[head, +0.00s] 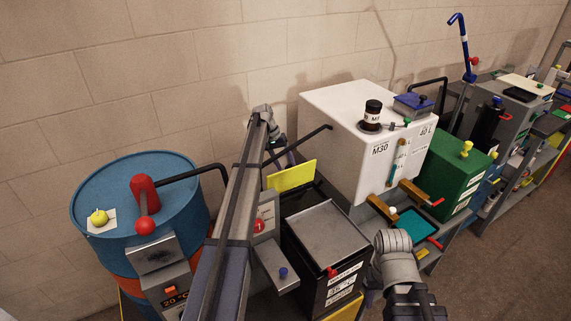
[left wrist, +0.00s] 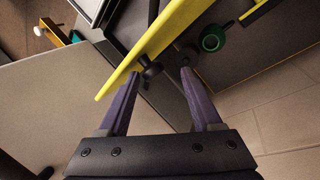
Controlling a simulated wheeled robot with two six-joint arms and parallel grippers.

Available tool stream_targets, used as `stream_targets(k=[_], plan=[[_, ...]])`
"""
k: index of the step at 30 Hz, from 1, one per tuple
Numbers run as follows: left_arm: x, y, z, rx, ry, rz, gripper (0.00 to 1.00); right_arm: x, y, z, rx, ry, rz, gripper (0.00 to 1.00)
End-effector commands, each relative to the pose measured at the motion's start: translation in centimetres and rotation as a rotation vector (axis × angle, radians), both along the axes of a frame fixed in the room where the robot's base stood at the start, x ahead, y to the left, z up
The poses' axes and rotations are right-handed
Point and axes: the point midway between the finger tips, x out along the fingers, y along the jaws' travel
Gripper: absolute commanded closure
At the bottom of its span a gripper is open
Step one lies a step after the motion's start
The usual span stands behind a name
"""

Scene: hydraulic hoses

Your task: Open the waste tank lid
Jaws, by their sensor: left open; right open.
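The likely waste tank is a black box with a grey top (head: 325,235) and white labels too small to read, in the middle of the head view. A yellow panel (head: 291,176), perhaps its lid, stands tilted up at the box's back left. In the left wrist view the yellow panel (left wrist: 150,50) is seen nearly edge-on, with a black knob (left wrist: 150,68) on it. My left gripper (left wrist: 163,85) is open, its purple fingers either side of the panel's knob area; contact cannot be told. In the head view it is behind the panel, mostly hidden. My right gripper's fingers are not visible.
A blue drum (head: 135,190) with a red lever stands left. A white M30 tank (head: 345,150) stands right of the box, with a green box (head: 460,175) beyond. My left arm crosses close over a grey unit (head: 273,260). A brick wall lies behind.

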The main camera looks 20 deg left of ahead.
Motion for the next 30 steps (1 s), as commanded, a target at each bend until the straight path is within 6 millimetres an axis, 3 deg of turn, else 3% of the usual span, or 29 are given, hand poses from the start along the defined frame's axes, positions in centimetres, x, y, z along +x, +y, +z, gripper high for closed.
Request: stream_targets(k=[9, 15, 30], plan=[[-0.2, 1.5, 4.4, 0.0, 0.0, 0.001, 0.34, 0.0, 0.0, 4.4, 0.0, 0.0, 0.0, 0.5], [-0.4, 2.4, 6.3, 0.0, 0.001, 0.001, 0.34, 0.0, 0.0, 6.3, 0.0, 0.0, 0.001, 0.5], [-0.4, 2.6, 6.3, 0.001, 0.001, 0.001, 0.34, 0.0, 0.0, 6.3, 0.0, 0.0, 0.001, 0.5]])
